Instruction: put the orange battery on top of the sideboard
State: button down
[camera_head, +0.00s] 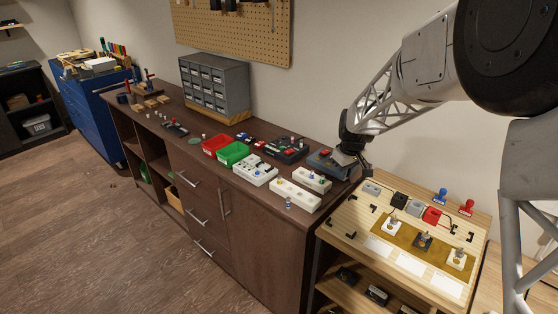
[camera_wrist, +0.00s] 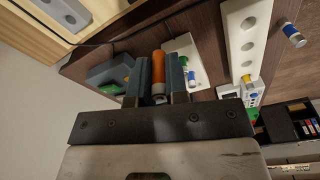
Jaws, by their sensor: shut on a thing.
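My gripper (camera_wrist: 159,80) is shut on the orange battery (camera_wrist: 158,66), which stands out between the two fingers in the wrist view. In the head view my gripper (camera_head: 352,155) is over the right end of the dark brown sideboard (camera_head: 262,235). The battery cannot be made out there. The sideboard's brown top (camera_wrist: 209,38) lies beyond the battery in the wrist view. I cannot tell whether the battery touches the surface.
A white block with holes (camera_head: 296,195) lies at the sideboard's near edge, with a blue-ended battery (camera_head: 289,204) beside it. A wooden workboard (camera_head: 345,228) adjoins on the right.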

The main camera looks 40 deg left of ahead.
jog(key=s+a+f+n, duration=0.1)
jog(key=s+a, duration=0.2)
jog(key=s+a+f+n, duration=0.1)
jog(key=s+a, duration=0.3)
jog(key=s+a+f+n, duration=0.1)
jog(key=s+a, duration=0.3)
jog(key=shift+n, duration=0.3)
jog(key=shift+w, duration=0.1)
send_over(288, 171)
jog(key=shift+d+f, duration=0.25)
jog(key=shift+f, duration=0.45)
jog(key=shift+f, duration=1.75)
jog(key=shift+f, duration=0.15)
